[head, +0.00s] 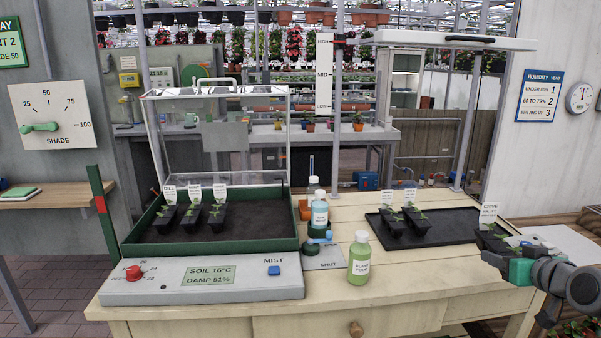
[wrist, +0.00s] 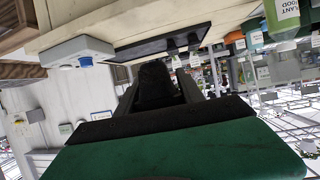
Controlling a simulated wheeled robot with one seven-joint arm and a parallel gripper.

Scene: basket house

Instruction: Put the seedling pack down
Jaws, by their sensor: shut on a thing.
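The seedling pack (head: 490,239), a black pot with small green leaves and a white label reading CHIVE, is at the right in the head view. My gripper (head: 505,252) is shut on it, coming in from the right. In the wrist view a dark pot (wrist: 155,85) sits between the fingers. The pack overlaps the right end of the black tray (head: 452,222) in the head view; I cannot tell whether it touches anything below. Two labelled packs (head: 405,220) stand at the tray's left end.
A clear-lidded propagator (head: 275,243) with several packs at its left stands on the left of the wooden bench (head: 400,270). A plant food bottle (head: 360,258), other bottles (head: 319,212) and a blue-handled valve (head: 318,241) stand between it and the tray. The tray's middle is bare.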

